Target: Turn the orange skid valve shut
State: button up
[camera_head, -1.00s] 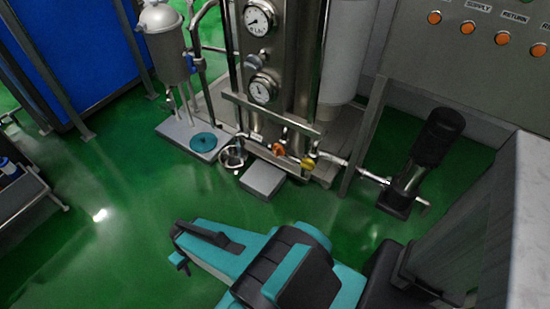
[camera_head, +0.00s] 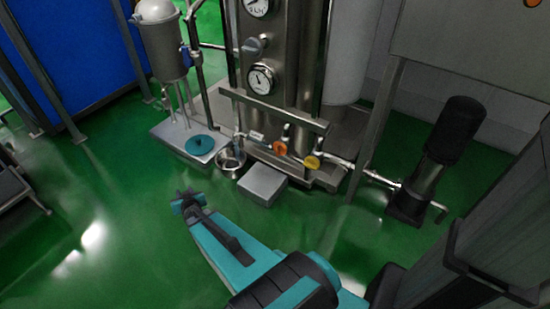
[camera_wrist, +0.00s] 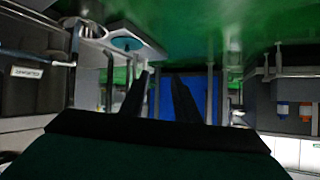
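The orange skid valve (camera_head: 280,148) is a small round orange handle low on the steel skid's pipework, left of a yellow valve (camera_head: 312,162). My gripper (camera_head: 183,197) is over the green floor, in front and to the left of the orange valve, well apart from it. In the wrist view my gripper's two dark fingers (camera_wrist: 158,76) stand apart with nothing between them. I cannot make out the orange valve in the wrist view; a pipe with a white label (camera_wrist: 27,73) shows at the left there.
A grey step block (camera_head: 262,185) and a steel bucket (camera_head: 231,161) stand on the floor before the skid. A teal disc (camera_head: 200,145) lies on a grey plinth at left. A black pump (camera_head: 437,150) stands at right. The green floor (camera_head: 110,225) at front left is clear.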

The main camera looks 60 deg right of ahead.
jog(key=d+m+h+b, duration=0.2)
jog(key=d+h+b, duration=0.1)
jog(key=d, duration=0.4)
jog(key=m+g+h+b, duration=0.9)
jog(key=g+b, duration=0.2)
send_near(277, 149)
jog(key=a, duration=0.5)
jog(key=shift+w+a+f, duration=0.1)
jog(key=shift+a, duration=0.2)
jog(key=shift+d+b, duration=2.3)
jog(key=shift+d, duration=4.6)
